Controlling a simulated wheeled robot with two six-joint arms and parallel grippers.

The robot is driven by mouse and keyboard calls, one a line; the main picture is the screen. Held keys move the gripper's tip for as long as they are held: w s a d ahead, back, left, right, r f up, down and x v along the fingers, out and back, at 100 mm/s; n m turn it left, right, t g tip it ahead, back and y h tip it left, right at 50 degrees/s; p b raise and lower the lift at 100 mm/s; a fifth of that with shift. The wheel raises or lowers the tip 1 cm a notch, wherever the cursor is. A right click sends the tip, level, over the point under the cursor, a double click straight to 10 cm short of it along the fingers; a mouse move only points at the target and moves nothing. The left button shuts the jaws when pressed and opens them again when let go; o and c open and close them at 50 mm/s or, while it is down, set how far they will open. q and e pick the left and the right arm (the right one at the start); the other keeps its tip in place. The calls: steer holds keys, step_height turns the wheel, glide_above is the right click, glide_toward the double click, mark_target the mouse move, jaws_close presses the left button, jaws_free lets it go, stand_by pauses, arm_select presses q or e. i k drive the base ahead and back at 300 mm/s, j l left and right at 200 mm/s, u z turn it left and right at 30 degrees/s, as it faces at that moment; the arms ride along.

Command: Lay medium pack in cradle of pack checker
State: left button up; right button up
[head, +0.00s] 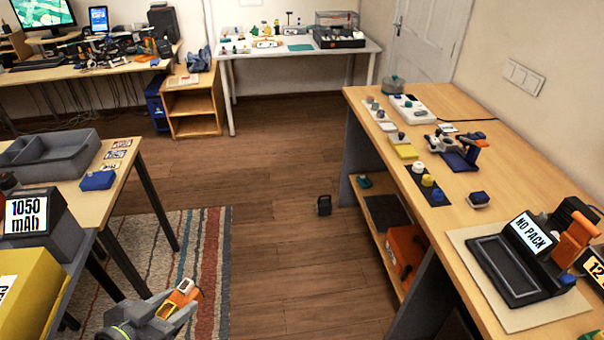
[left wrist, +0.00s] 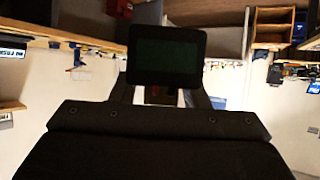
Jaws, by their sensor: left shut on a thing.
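My left gripper (head: 172,306) is low in the head view, above the rug. It is shut on an orange block with dark and white parts (head: 184,293), which looks like the medium pack. In the left wrist view a dark rectangular face (left wrist: 167,57) of the held thing shows between the fingers; its details are lost in shade. The pack checker (head: 531,233) stands on the right bench, its screen reading "NO PACK". Its black cradle (head: 490,252) is empty. The held pack is far to the left of the cradle. My right gripper is not in view.
The right bench (head: 455,215) also bears small parts, an orange clamp-like device (head: 575,240) and a dark blue block (head: 478,200). A "1050 mAh" grey unit (head: 62,222) and yellow box (head: 35,295) stand at left. Open floor (head: 270,260) lies between, with a small dark object (head: 323,205).

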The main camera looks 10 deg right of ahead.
mark_target(507, 269)
steer(key=i+j+z, duration=0.1)
steer(key=i+z, duration=0.2)
steer(key=i+j+z, duration=0.25)
steer(key=i, duration=0.25)
steer(key=i+j+z, duration=0.3)
steer(key=i+z, duration=0.15)
steer(key=z, duration=0.3)
steer(key=i+j+z, duration=0.15)
steer(key=z, duration=0.3)
steer(key=i+j+z, duration=0.1)
steer(key=z, duration=0.3)
steer(key=i+j+z, duration=0.1)
steer(key=j+z, duration=0.15)
steer(key=z, duration=0.2)
steer(key=j+z, duration=0.2)
steer(key=z, duration=0.25)
steer(key=j+z, duration=0.2)
steer(key=z, duration=0.25)
steer(key=j+z, duration=0.25)
steer(key=z, duration=0.15)
steer(key=i+j, duration=0.05)
